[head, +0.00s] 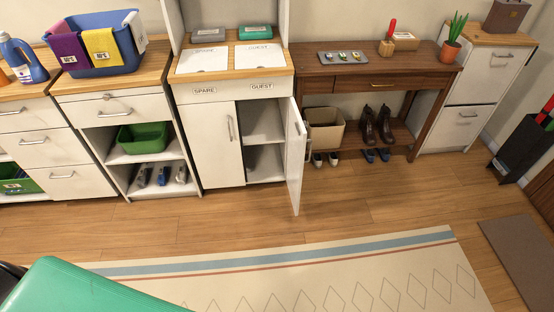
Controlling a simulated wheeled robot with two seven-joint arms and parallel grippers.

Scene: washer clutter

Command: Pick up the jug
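A blue jug (25,62) with a handle and a label stands upright on the wooden countertop at the far left. An orange item, cut off by the picture edge, is beside it on the left. Neither of my grippers shows in the head view, so I cannot tell their state.
A blue basket (100,65) with purple and yellow cloths stands right of the jug. A cabinet door (296,155) hangs open into the room. A green surface (90,290) fills the lower left corner. A cream rug (300,275) lies on the clear floor.

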